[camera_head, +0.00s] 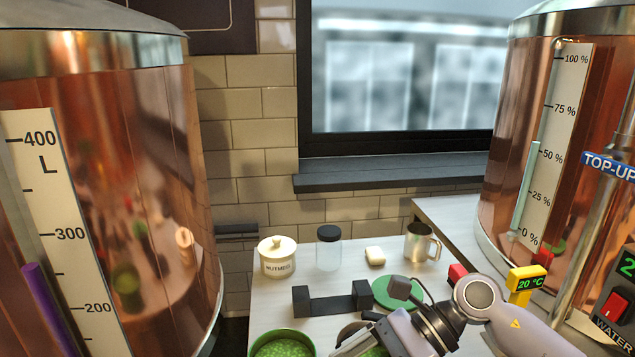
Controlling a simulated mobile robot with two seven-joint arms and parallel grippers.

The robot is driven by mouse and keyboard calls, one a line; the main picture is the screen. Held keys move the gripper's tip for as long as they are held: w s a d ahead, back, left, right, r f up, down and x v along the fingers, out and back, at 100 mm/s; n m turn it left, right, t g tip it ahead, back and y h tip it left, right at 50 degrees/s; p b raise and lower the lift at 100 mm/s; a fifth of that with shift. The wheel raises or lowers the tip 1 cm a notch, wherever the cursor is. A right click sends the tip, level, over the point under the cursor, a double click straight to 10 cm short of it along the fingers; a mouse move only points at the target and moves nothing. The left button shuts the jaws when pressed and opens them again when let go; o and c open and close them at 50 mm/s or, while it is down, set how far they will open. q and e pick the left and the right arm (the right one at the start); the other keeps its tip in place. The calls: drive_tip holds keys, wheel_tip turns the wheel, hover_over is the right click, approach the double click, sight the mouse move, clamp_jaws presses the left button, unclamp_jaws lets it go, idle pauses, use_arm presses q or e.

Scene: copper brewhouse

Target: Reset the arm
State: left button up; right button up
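My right arm (510,325) comes in from the lower right, bent at a round grey joint. Its wrist points down and left over the front of the worktop. My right gripper (362,345) is at the bottom edge of the view, mostly cut off, so its fingertips and opening cannot be made out. A round container with green contents (376,352) is partly hidden behind it. My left arm and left gripper are not in view.
Copper tanks stand left (150,120) and right (515,100). A yellow display (527,280) is right.

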drive_tip(key=a+r+m+t+y+p, duration=0.2)
drive_tip(key=a+r+m+t+y, duration=0.3)
drive_tip(key=m+y, duration=0.6)
drive_tip(key=w+d+f+m+t+h+p, duration=0.1)
drive_tip(key=d+f+m+t+h, duration=0.45)
drive_tip(key=m, duration=0.95)
drive_tip(key=w+d+f+m+t+h+p, duration=0.15)
drive_tip(key=d+m+t+h, duration=0.6)
drive_tip(key=m, duration=0.75)
drive_tip(key=s+d+f+m+g+h+p, duration=0.1)
drive_tip(key=s+d+f+m+g+h, duration=0.1)
drive_tip(key=s+f+m, duration=0.4)
drive_tip(key=s+d+f+m+g+h, duration=0.2)
drive_tip(key=s+d+f+m+h, duration=0.2)
drive_tip(key=s+f, duration=0.4)
wheel_tip(320, 180, down, 2)
drive_tip(key=m+h, duration=0.1)
drive_tip(key=m, duration=0.1)
drive_tip(key=shift+d+m+p, duration=0.35)
drive_tip(key=shift+m, duration=0.05)
